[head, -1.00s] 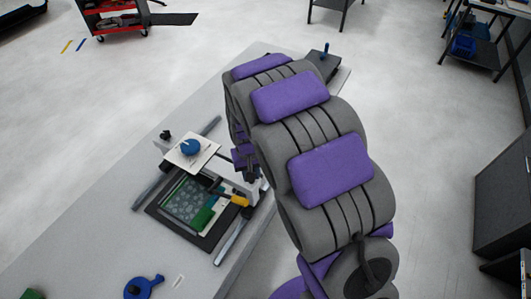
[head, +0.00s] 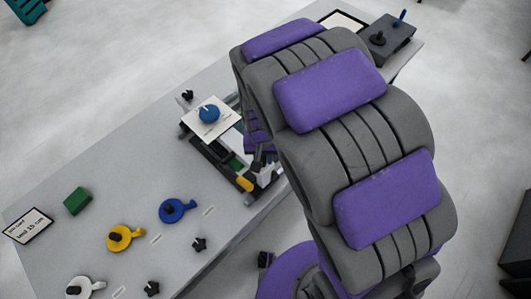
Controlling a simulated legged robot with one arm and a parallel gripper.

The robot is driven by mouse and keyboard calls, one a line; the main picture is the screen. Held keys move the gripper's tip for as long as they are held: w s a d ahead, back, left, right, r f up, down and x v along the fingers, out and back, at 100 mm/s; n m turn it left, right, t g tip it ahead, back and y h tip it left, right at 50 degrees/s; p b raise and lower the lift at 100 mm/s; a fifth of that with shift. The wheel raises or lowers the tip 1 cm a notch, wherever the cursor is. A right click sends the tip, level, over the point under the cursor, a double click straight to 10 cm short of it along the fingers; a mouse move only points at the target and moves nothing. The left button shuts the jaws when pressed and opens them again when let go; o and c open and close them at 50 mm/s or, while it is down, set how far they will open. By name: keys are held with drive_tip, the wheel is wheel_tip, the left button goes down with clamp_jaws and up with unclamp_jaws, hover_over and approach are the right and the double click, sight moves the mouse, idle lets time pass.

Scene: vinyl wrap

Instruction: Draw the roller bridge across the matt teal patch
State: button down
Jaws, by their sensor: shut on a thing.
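The roller bridge carries a pale plate (head: 195,122) with a blue knob (head: 208,113) on top. It stands over a dark-framed panel on the grey table. Only a strip of the panel shows, with a little green on it; the matt teal patch cannot be made out, hidden by the bridge and my arm. My gripper (head: 262,160) is at the right end of the bridge, low beside my arm, and is shut on it. Its fingertips are small and dark, so the exact contact is unclear. A yellow-ended tool (head: 245,183) lies near the panel's front edge.
On the table (head: 110,180) stand a blue lever piece (head: 177,210), a yellow one (head: 124,237), a white one (head: 84,288), a green block (head: 77,201) and a card (head: 28,226). Black star knobs (head: 199,244) lie near the front. A dark box (head: 388,38) stands at the far end.

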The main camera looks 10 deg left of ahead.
drive_tip(key=shift+a, duration=0.1)
drive_tip(key=c, duration=1.4)
unclamp_jaws()
drive_tip(key=o, duration=0.3)
drive_tip(key=shift+s+a+r, duration=0.1)
drive_tip(key=shift+s+a, duration=0.05)
drive_tip(key=shift+s, duration=0.05)
drive_tip(key=shift+o, duration=0.9)
drive_tip(key=shift+w+a, duration=0.1)
drive_tip(key=shift+a, duration=0.05)
drive_tip(key=shift+d+r, duration=0.2)
drive_tip(key=shift+r, duration=0.1)
wheel_tip(320, 180, up, 16)
drive_tip(key=shift+a+r+p, duration=0.25)
drive_tip(key=shift+p, duration=0.1)
